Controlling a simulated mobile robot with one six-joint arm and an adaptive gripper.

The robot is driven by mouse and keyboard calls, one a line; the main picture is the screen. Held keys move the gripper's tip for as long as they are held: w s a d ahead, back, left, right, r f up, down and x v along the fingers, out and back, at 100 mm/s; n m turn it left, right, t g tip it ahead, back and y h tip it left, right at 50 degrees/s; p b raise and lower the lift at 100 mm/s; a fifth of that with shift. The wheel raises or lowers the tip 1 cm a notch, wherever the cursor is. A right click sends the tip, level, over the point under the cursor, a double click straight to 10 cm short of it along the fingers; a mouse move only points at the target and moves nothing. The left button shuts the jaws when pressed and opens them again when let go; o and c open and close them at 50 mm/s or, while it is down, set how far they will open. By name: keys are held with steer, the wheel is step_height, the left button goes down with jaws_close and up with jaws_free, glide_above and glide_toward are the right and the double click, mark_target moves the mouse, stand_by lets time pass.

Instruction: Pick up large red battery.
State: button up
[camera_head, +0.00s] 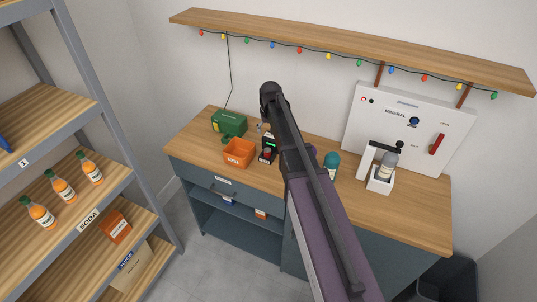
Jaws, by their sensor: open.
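I cannot make out a large red battery for certain. A small black device (268,149) with a green light and a small reddish part stands on the wooden counter (415,215), just left of my arm. The reddish part is too small to identify. My arm rises from the bottom right to a dark joint above the counter. It covers the middle of the counter. I cannot see my gripper or its fingers.
An orange bin (239,153) and a green case (229,123) stand left of the black device. A teal-topped bottle (331,164), a white dispenser (381,180) and a white panel (408,125) are right. A wall shelf (350,48) hangs above; a storage rack (122,130) stands left.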

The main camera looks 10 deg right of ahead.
mark_target(268, 150)
steer(key=shift+f, duration=0.1)
steer(key=f+b, duration=0.5)
steer(key=w+f+b, duration=0.1)
steer(key=f+b, duration=0.2)
steer(key=shift+w+f, duration=0.1)
steer(key=shift+f, duration=0.05)
stand_by(0.4)
steer(key=shift+b, duration=0.3)
steer(key=shift+w+f+b, duration=0.15)
steer(key=shift+f+b, duration=1.15)
steer(key=shift+w+f+b, duration=0.15)
steer(key=shift+f+b, duration=1.1)
steer(key=shift+f, duration=0.05)
jaws_close()
